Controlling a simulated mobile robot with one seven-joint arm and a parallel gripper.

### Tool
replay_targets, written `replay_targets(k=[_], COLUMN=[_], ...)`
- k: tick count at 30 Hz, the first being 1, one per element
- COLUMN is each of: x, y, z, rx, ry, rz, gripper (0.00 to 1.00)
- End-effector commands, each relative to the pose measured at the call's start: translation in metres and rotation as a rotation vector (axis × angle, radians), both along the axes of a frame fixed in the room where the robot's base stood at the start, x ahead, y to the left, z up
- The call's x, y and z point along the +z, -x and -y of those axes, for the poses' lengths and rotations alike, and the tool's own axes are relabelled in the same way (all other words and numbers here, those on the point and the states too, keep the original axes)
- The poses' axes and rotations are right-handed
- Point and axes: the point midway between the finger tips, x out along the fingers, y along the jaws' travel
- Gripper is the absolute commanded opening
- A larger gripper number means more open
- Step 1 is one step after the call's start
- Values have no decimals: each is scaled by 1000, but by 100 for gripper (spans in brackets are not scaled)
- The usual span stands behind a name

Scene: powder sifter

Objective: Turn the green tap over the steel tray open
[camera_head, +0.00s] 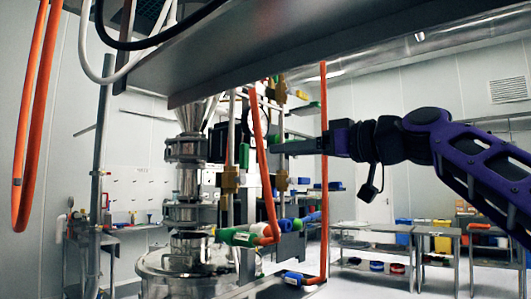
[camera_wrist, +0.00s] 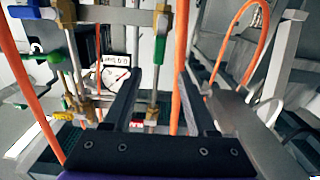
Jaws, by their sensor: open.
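Nothing is held. Whether the fingers touch anything is unclear. I cannot clearly make out the steel tray.
Orange hoses (camera_head: 268,200) hang close to my fingers, and one (camera_wrist: 180,50) passes beside the handle in the wrist view. A steel sifter column (camera_head: 188,180) stands left. A large metal shelf (camera_head: 300,50) hangs overhead. Other green-handled valves and pipes crowd the area.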

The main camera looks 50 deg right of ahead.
Motion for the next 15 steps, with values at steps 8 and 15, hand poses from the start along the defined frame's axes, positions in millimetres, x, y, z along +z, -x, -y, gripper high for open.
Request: replay_targets(k=[8,15], x=[0,0], y=[42,49], z=[3,3], rx=[0,1], ry=[-1,0], rz=[1,-1], gripper=[57,57])
